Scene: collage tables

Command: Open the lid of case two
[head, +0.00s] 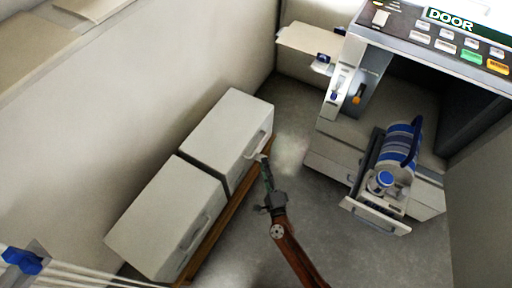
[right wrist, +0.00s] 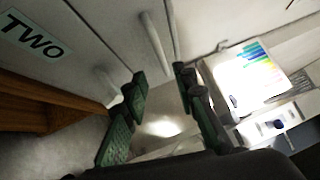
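Two white cases stand side by side on a wooden bench, a far case (head: 230,122) and a near case (head: 165,210). Each has a pale handle on its front. My right gripper (head: 262,163) is beside the far case's handle (head: 257,144) in the head view. In the right wrist view, a case face with a "TWO" label (right wrist: 35,38) fills the upper left. Pale handle parts (right wrist: 152,45) stand out beyond the fingertips. My right gripper (right wrist: 160,83) is open, with a gap between its green pads and nothing held. My left gripper is not in view.
The wooden bench (head: 218,228) runs under the cases along the wall. Grey floor (head: 285,105) lies open between it and the machine with a "DOOR" panel (head: 450,20). A blue-striped canister (head: 398,143) stands in an open drawer at right.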

